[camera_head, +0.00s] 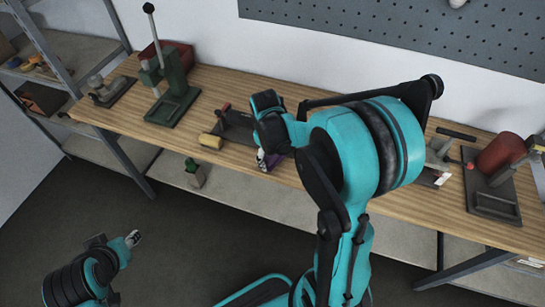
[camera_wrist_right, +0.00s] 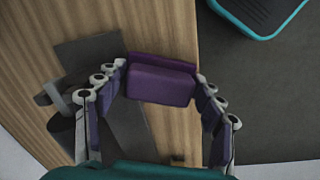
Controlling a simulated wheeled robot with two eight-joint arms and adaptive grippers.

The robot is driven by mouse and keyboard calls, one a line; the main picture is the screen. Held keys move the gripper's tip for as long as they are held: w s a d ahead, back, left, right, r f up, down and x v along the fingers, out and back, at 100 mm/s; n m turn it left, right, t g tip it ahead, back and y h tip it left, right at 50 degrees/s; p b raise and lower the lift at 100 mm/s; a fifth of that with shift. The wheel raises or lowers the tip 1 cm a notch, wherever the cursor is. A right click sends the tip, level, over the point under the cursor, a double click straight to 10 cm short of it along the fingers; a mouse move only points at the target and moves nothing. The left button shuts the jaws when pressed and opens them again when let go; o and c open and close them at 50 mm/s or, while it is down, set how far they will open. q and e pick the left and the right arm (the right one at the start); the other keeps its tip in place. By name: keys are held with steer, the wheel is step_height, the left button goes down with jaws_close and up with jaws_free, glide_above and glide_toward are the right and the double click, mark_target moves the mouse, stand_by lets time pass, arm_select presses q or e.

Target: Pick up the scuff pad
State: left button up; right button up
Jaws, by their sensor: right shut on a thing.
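The scuff pad (camera_wrist_right: 160,84) is a purple block between the fingertips of my right gripper (camera_wrist_right: 163,76) in the right wrist view. The gripper is shut on it, with one finger at each end. The pad is over the front edge of the wooden bench; I cannot tell whether it touches the top. In the head view a small purple patch shows at the right gripper (camera_head: 268,160), mostly hidden by my right arm. My left gripper (camera_head: 132,239) is low at the left, away from the bench, too small to read its fingers.
The wooden bench (camera_head: 335,173) holds a green press (camera_head: 172,92) at left, a yellow roller (camera_head: 210,141) near the middle, and a red container (camera_head: 500,152) at right. A pegboard (camera_head: 400,35) is behind. Open floor lies in front.

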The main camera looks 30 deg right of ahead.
step_height(320, 180, up, 3)
steer(key=shift+r+p, duration=0.2)
steer(key=shift+p, duration=0.45)
steer(key=s+d+r+p, duration=0.1)
steer(key=s+r+p, duration=0.1)
steer(key=s, duration=0.3)
steer(key=s+r+p, duration=0.1)
steer(key=s+r, duration=0.3)
steer(key=s, duration=0.2)
steer(key=shift+s+d+r+p, duration=0.25)
steer(key=shift+d+r+p, duration=0.05)
steer(key=shift+d+p, duration=0.1)
